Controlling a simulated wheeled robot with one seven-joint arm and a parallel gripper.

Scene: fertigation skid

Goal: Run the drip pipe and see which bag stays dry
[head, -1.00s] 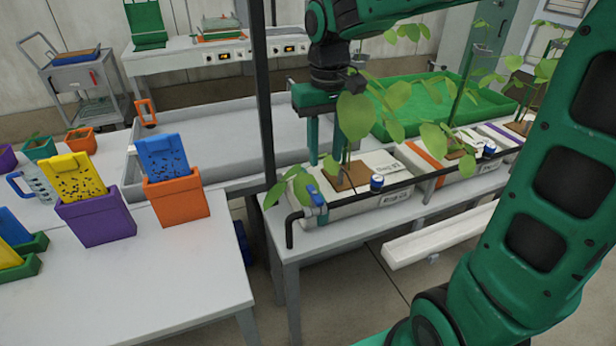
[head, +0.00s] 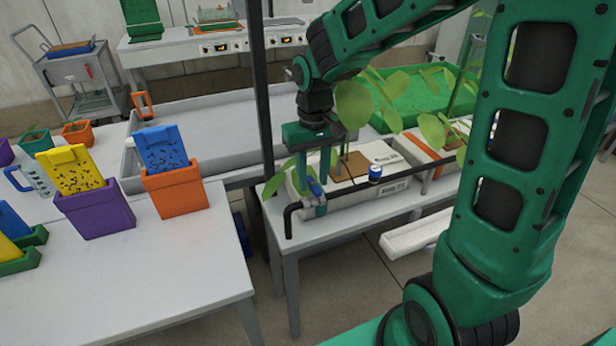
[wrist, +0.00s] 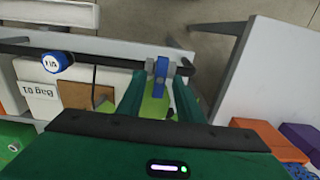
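The black drip pipe (head: 340,193) runs along the front of the white bags and bends down at its left end. A blue valve handle (head: 315,188) sits near that end; it also shows in the wrist view (wrist: 161,68). My gripper (wrist: 160,77) is open, its two green fingers on either side of the blue handle, with a gap showing. In the head view, my gripper (head: 316,203) is down at the valve and partly hides it. The nearest bag (head: 345,200) has a plant and a label; a bag with an orange stripe (head: 432,152) stands to its right.
A blue-and-white round fitting (head: 375,173) is on the pipe. A white trough (head: 415,232) lies below the bench. Plant leaves hang close to my arm. The left table holds a purple pot (head: 97,211) and an orange pot (head: 174,190) with sticky cards.

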